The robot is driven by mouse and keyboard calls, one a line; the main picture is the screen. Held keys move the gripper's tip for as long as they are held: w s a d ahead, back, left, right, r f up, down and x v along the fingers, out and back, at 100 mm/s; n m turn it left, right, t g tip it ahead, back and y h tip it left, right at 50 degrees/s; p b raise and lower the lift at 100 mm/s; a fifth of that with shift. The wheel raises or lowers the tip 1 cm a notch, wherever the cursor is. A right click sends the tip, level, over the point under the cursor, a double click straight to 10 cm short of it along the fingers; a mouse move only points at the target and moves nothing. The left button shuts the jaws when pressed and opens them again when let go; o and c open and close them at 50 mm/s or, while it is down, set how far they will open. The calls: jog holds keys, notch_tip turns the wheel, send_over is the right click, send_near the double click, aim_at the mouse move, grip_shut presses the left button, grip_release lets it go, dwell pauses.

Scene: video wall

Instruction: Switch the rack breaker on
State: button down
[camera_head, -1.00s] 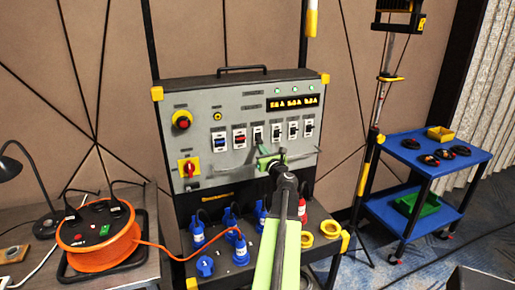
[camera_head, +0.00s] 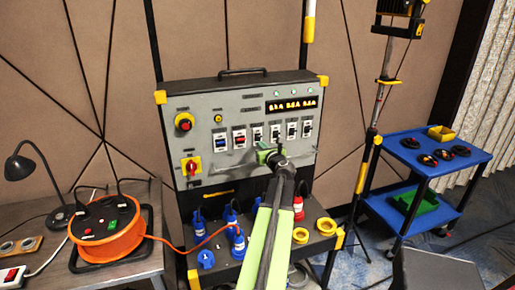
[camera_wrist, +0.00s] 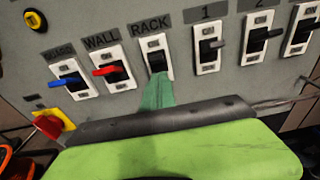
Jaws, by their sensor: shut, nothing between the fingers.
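The rack breaker (camera_wrist: 153,44) is the third switch of the row, under the label RACK, in the wrist view. Its black lever shows above my green fingertip, and the lower part of its plate is covered. In the head view the rack breaker (camera_head: 257,133) sits just above my gripper (camera_head: 263,152). My gripper (camera_wrist: 158,94) is shut and empty, its tip at the lower end of the lever. I cannot tell whether they touch or whether the lever is up or down.
Blue (camera_wrist: 68,80) and red (camera_wrist: 109,70) levers sit left of RACK; black-levered breakers 1 (camera_wrist: 208,48) and 2 (camera_wrist: 258,40) sit to the right. A red-yellow rotary switch (camera_head: 191,166) is lower left. Blue plugs (camera_head: 236,243) stand on the shelf below.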

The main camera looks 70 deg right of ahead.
notch_tip(320, 180, down, 4)
jog(key=s+a+b, duration=0.1)
jog(key=a+b, duration=0.1)
jog(key=b, duration=0.2)
jog(key=s+a+r+p, duration=0.4)
jog(key=r+p, duration=0.3)
jog(key=p, duration=0.1)
jog(key=shift+s+a+r, duration=0.25)
jog(key=shift+a+r, duration=0.15)
